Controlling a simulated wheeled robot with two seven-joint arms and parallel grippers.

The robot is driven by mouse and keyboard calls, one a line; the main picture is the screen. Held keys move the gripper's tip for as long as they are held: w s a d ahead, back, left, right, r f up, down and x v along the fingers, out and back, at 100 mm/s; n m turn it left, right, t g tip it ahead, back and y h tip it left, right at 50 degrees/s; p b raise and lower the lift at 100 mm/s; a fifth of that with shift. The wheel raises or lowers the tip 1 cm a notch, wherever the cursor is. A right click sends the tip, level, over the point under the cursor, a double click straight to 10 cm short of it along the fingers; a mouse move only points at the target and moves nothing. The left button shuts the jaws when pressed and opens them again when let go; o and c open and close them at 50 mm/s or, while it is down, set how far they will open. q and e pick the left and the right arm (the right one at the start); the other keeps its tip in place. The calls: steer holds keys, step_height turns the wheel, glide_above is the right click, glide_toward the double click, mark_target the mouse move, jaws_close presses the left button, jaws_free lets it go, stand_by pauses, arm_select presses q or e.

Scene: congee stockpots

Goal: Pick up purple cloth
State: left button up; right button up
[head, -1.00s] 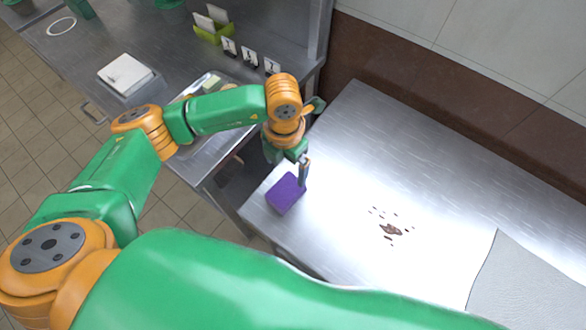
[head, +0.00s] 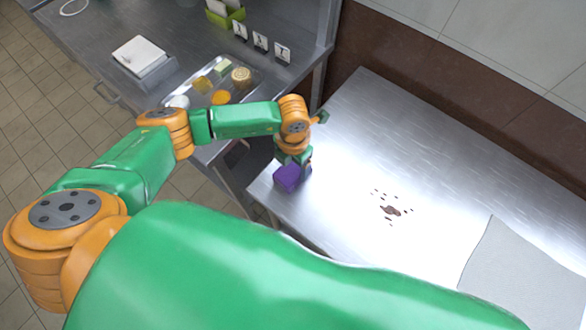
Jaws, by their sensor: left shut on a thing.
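The purple cloth (head: 287,178) is a small folded block at the left end of the steel table (head: 345,215), in the head view. My left gripper (head: 299,167) is over its right part, shut on it. The fingers and arm hide part of the cloth, and I cannot tell whether it is clear of the table surface. My right gripper is not in view.
A brown spill with dark crumbs (head: 390,211) lies mid-table. A grey sheet (head: 520,275) covers the right end. A counter at upper left holds a food tray (head: 243,92), a white pad (head: 140,56) and small label stands (head: 261,42). A brown wall strip (head: 440,105) borders the table's back.

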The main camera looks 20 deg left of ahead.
arm_select(q)
steer(key=shift+w+r, duration=0.1)
steer(key=shift+w, duration=0.05)
step_height(320, 180, up, 2)
steer(key=shift+r+b, duration=0.2)
steer(key=shift+b, duration=0.8)
steer(key=s+d+r+b, duration=0.3)
steer(key=s+d+r, duration=0.7)
steer(key=shift+r, duration=0.2)
steer(key=shift+d, duration=0.1)
